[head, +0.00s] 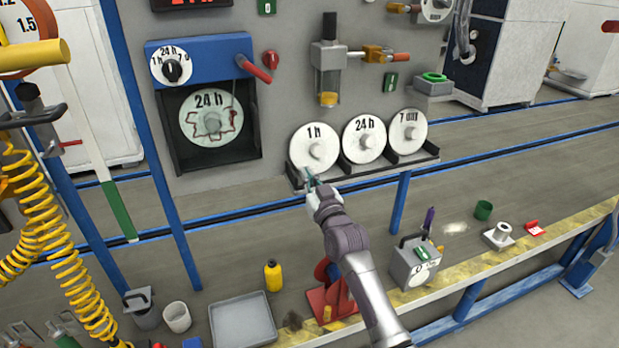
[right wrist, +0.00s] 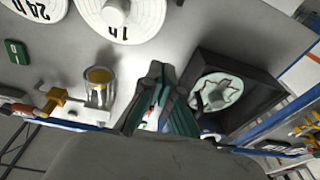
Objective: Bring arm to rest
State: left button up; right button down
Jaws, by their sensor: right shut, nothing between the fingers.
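My right arm (head: 365,275) reaches up from the bottom of the head view. My right gripper (head: 310,177) is just below and in front of the "1 h" disc (head: 314,148), which sits on the rack on the grey panel. In the right wrist view the fingers (right wrist: 165,72) are shut with nothing between them, and the "1 h" disc (right wrist: 122,14) shows beyond them. I cannot tell whether the fingertips touch the rack or the disc. My left gripper is not in view.
The rack (head: 375,172) also holds the "24 h" disc (head: 364,139) and the "7" disc (head: 406,132). Another "24 h" disc (head: 210,113) sits in the dark holder on the left. Below are a grey tray (head: 243,320), a yellow bottle (head: 273,276) and a grey box (head: 413,262).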

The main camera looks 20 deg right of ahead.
jog(key=shift+f, duration=0.1)
dwell(0.3)
jog(key=s+f+g, duration=0.2)
jog(key=s+f, duration=0.1)
jog(key=f, duration=0.8)
jog(key=s+f+g, duration=0.2)
jog(key=f+g, duration=0.1)
jog(key=f, duration=0.9)
jog(key=s+a+f+g, duration=0.1)
jog(key=s+f+g, duration=0.1)
jog(key=s+f, duration=0.65)
jog(key=s+f+g, duration=0.3)
jog(key=s+f, duration=0.3)
jog(key=f, duration=0.6)
jog(key=s+f+n+g, duration=0.1)
jog(key=s+f+g, duration=0.1)
jog(key=s+f, duration=0.7)
jog(key=s+f+g, duration=0.3)
jog(key=s+f, duration=0.2)
jog(key=s, duration=0.8)
jog(key=s+d+f+g, duration=0.1)
jog(key=s+f, duration=0.2)
jog(key=s, duration=0.7)
jog(key=s+d+f+g+h, duration=0.1)
jog(key=s+f+g, duration=0.1)
jog(key=s, duration=0.9)
jog(key=shift+s+f+n+g, duration=0.3)
jog(key=shift+f, duration=0.1)
